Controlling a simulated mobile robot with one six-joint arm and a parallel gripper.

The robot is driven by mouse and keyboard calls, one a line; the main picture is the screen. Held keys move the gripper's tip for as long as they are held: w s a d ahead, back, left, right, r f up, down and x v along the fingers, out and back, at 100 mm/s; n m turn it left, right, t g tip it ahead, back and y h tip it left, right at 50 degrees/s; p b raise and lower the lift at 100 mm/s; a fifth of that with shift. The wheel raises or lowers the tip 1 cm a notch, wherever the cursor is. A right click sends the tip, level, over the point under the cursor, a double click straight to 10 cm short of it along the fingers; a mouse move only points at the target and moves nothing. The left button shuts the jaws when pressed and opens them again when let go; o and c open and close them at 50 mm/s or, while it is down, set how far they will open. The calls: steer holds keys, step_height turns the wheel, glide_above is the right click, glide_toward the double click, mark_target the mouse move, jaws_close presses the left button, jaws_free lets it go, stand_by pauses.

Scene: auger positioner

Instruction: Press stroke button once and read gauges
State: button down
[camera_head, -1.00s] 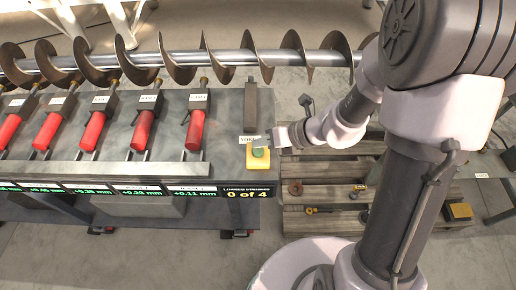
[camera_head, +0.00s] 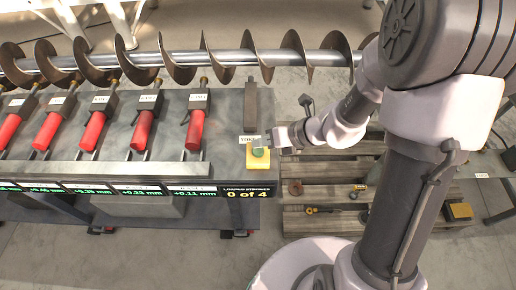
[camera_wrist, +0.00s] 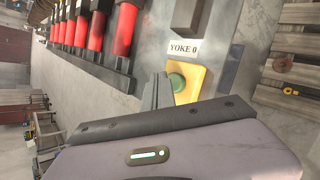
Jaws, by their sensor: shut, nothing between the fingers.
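The stroke button is a green round cap (camera_head: 258,152) on a yellow box (camera_head: 256,164) at the right end of the bench. In the wrist view the green button (camera_wrist: 176,83) sits on its yellow box (camera_wrist: 198,80) beside the "YOKE 0" label (camera_wrist: 183,48). My gripper (camera_head: 264,143) is shut and empty. Its tip is at or just above the button; I cannot tell whether it touches. The gauges are green readouts along the bench's front edge; the legible ones include +0.11 mm (camera_head: 192,192) and +0.23 mm (camera_head: 142,192). A counter display (camera_head: 240,194) reads "0 of 4".
Several red cylinders (camera_head: 195,130) stand in a row on the bench, below a long auger (camera_head: 230,57). A dark upright block (camera_head: 250,105) stands behind the button. A wooden pallet (camera_head: 330,190) with loose tools lies to the right.

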mark_target(261, 151)
steer(key=shift+f, duration=0.4)
steer(key=shift+f+b, duration=0.5)
steer(key=shift+b, duration=0.15)
steer(key=shift+r, duration=0.1)
stand_by(0.5)
steer(key=shift+r+p, duration=0.85)
step_height(261, 151, up, 5)
steer(key=p, duration=0.5)
steer(key=shift+r, duration=0.15)
